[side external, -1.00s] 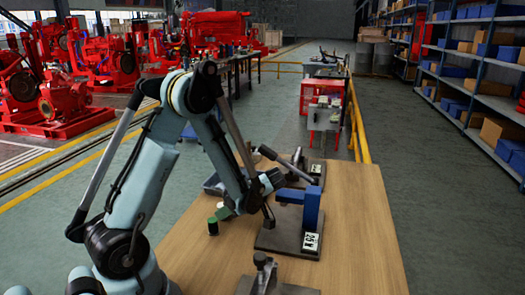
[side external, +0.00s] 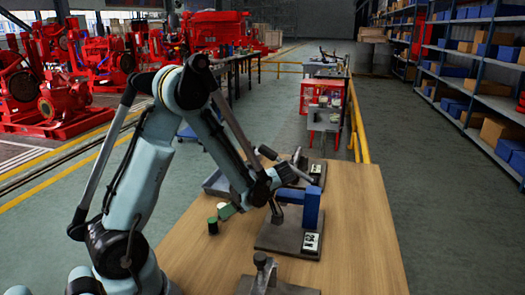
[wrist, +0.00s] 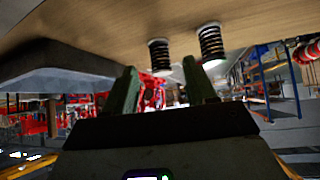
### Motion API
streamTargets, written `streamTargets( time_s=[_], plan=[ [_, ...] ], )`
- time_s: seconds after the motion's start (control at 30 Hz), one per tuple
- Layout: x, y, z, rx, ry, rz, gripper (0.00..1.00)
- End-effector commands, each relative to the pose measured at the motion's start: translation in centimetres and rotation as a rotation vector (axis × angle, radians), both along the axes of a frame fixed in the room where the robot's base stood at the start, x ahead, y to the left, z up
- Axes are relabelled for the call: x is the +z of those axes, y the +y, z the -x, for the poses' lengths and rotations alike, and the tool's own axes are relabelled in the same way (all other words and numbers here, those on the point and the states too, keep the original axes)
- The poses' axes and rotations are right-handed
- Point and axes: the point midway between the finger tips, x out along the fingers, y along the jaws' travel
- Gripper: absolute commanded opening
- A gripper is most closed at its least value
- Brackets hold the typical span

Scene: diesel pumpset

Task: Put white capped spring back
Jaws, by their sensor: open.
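In the wrist view, where the tabletop appears along the top, two dark coil springs with white caps stand on it: one white capped spring (wrist: 159,55) nearly between my fingers and another (wrist: 211,44) to the right. My gripper (wrist: 158,72) has its green fingers apart, with nothing seen held between them. I cannot tell exactly how far the nearer spring is from the fingertips. A small white spot shows by the fingers.
A grey tray (wrist: 60,68) lies left in the wrist view. A reddish coil (wrist: 306,52) is at the right edge. In the side view, a blue block on a grey base plate (side external: 312,208) stands right of my gripper. The wooden table (side external: 358,240) is clear at right.

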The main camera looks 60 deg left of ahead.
Motion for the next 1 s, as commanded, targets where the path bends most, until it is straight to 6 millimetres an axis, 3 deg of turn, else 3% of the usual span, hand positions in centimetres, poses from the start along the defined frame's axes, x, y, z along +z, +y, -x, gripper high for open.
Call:
streamTargets(
  time_s=[0.3,0.67,0.77,1.0],
  plan=[
    [4.3,-3.9,-2.3,-0.004,0.0,0.001,0.56],
    [6.5,-5.7,-3.3,-0.043,0.008,0.031,0.56],
    [7.0,-6.3,-3.3,-0.168,0.031,0.111,0.56],
    [8.3,-9.4,-3.0,-0.75,0.096,0.374,0.56]
  ],
)
